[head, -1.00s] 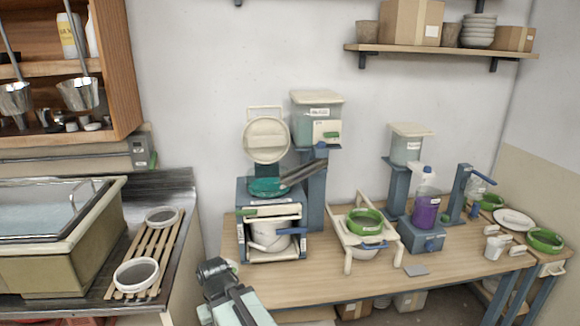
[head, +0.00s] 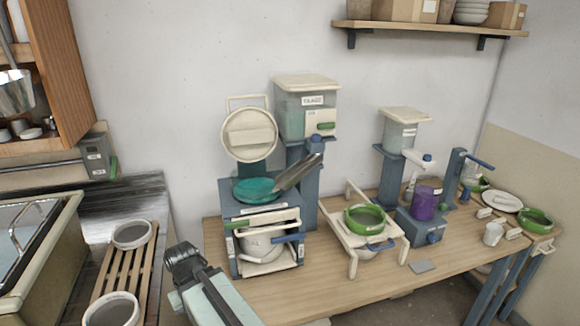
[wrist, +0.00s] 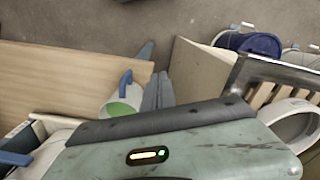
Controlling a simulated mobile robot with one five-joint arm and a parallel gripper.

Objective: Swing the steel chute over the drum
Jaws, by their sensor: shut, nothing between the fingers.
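The steel chute (head: 298,172) is a grey trough on the bench machine. It slopes down to the left, and its lower end overlaps the right edge of the teal-topped drum (head: 254,190) in the picture. I cannot tell how far it reaches over the drum. A round cream lid (head: 250,134) stands raised behind the drum. My gripper (head: 183,256) is in front of the bench's left end, low and left of the machine, well apart from the chute. Its dark fingers (wrist: 158,92) are together and empty in the wrist view, which does not show the chute.
A labelled hopper (head: 306,108) stands behind the chute. A white pail (head: 262,246) sits in the machine's lower frame. A rack with a green bowl (head: 366,218) stands to the right. A slatted rack (head: 125,270) with bowls lies at left. Bare bench (head: 300,292) lies in front.

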